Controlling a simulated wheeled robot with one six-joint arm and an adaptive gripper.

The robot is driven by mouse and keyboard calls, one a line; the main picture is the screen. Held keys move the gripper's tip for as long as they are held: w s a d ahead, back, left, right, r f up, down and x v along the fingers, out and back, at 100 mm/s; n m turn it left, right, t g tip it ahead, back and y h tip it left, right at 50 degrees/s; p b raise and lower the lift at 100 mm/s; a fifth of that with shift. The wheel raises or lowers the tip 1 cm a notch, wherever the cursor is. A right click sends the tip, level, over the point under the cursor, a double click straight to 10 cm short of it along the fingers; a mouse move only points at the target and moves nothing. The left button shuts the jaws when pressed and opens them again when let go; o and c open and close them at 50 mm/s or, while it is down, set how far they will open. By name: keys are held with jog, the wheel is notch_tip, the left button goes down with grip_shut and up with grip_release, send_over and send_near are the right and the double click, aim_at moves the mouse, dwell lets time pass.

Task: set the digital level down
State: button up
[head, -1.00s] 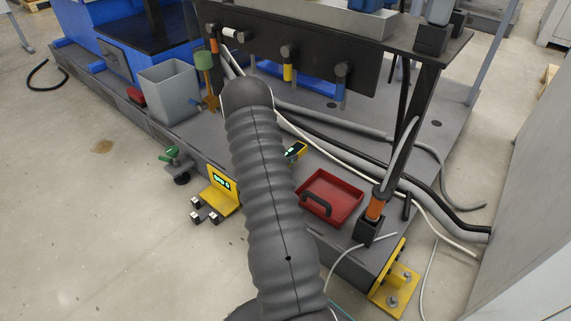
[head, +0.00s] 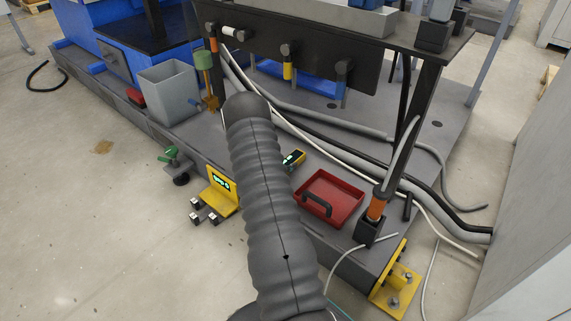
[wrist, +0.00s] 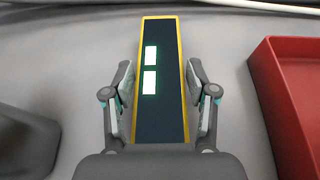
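The digital level (wrist: 160,110) is a long flat bar with yellow edges, a dark face and two lit displays. In the head view the level's end (head: 294,158) shows just right of my dark ribbed arm, above the grey platform (head: 270,172). My arm hides the rest of it and the gripper there. I cannot tell whether its underside touches the platform.
A red tray (head: 345,190) stands close to the right of the level and also shows in the wrist view (wrist: 285,55). Hoses (head: 330,140) run behind. A grey bin (head: 168,92) stands back left.

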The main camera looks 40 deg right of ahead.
jog(key=shift+o, duration=0.8)
